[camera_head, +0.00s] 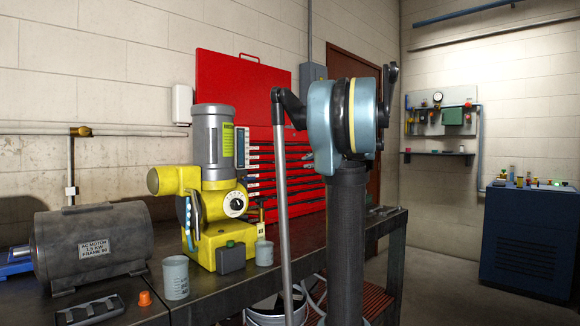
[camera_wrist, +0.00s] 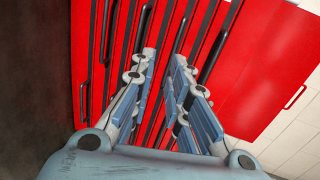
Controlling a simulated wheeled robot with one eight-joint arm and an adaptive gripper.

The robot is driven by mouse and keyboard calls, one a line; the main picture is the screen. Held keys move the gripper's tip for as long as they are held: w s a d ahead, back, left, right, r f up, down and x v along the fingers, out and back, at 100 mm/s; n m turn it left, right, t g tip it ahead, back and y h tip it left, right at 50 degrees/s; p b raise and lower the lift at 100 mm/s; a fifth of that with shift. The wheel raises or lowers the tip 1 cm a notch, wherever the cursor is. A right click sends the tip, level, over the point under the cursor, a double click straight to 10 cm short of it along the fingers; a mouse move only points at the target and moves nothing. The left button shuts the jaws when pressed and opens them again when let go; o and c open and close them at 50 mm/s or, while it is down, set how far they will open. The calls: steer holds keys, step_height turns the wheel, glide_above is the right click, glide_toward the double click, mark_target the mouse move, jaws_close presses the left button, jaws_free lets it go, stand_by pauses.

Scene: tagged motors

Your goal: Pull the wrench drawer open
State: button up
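The red tool chest (camera_head: 290,185) stands on the bench against the wall, with several shallow drawers stacked under its raised lid. The drawers look shut. I cannot tell which one is the wrench drawer; no labels are readable. My gripper (camera_wrist: 164,57) is in front of the drawer fronts (camera_wrist: 125,35) in the wrist view, where they run as steep red bands with dark handles. Its two fingers are apart, with red drawer front showing between them. I cannot tell whether the fingertips touch a handle. In the head view my arm hides the right part of the chest.
The raised red lid (camera_head: 240,92) also fills the right of the wrist view (camera_wrist: 265,70). A yellow machine (camera_head: 215,205) stands left of the drawers. A grey motor (camera_head: 95,245), a cup (camera_head: 176,277) and an orange cap (camera_head: 144,298) are on the bench.

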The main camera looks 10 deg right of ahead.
steer(key=w+d+r, duration=0.2)
steer(key=w, duration=0.1)
steer(key=shift+m+t, duration=0.4)
steer(key=x, duration=1.6)
steer(key=shift+w, duration=0.35)
steer(key=shift+c, duration=0.3)
jaws_close()
